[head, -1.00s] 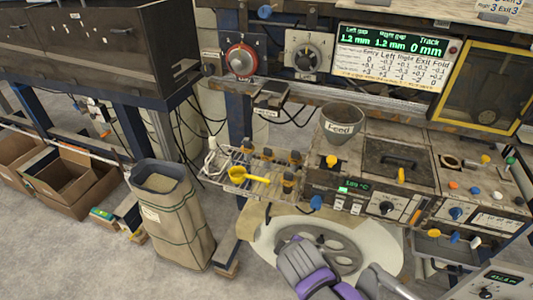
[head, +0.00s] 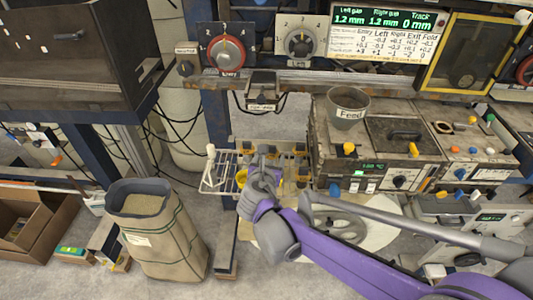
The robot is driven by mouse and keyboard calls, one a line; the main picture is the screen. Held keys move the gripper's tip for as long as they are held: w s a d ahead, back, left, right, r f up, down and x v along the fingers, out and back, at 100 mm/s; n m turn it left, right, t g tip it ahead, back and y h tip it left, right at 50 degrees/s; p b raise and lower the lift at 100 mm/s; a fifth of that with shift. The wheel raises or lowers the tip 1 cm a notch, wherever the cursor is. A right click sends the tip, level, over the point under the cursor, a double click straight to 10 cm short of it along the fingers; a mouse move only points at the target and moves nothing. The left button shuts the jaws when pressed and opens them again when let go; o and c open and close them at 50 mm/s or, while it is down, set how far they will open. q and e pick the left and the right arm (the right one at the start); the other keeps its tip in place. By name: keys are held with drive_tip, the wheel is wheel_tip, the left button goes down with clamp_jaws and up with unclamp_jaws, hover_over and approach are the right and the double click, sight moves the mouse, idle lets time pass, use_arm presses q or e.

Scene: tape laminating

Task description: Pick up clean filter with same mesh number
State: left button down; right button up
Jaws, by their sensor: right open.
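My right gripper (head: 262,160) is open and reaches over the wire rack (head: 222,172), its arm coming in from the right. It covers much of the rack's middle. Several small dark and yellow pieces (head: 301,150) stand along the rack's back and right side. I cannot tell whether any is a filter, and no mesh number is readable. Whether the gripper touches anything is unclear. My left gripper is out of view.
Right of the rack stands a machine (head: 380,150) with a feed cup (head: 348,107) on top. A tall bag of granules (head: 160,230) stands on the floor at the left, near cardboard boxes (head: 40,225). A pale round plate with a wheel (head: 340,225) lies below my arm.

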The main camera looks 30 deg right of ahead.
sight(274, 149)
drive_tip(key=x, duration=0.5)
drive_tip(key=shift+d+r, duration=0.1)
drive_tip(key=shift+r, duration=0.1)
drive_tip(key=shift+w+a+x, duration=0.1)
drive_tip(key=shift+a+x, duration=0.05)
drive_tip(key=shift+x, duration=1.45)
drive_tip(key=shift+w+a+x, duration=0.15)
drive_tip(key=shift+a+x, duration=0.05)
drive_tip(key=shift+x, duration=1.35)
drive_tip(key=shift+s, duration=0.15)
drive_tip(key=shift+c, duration=0.7)
clamp_jaws()
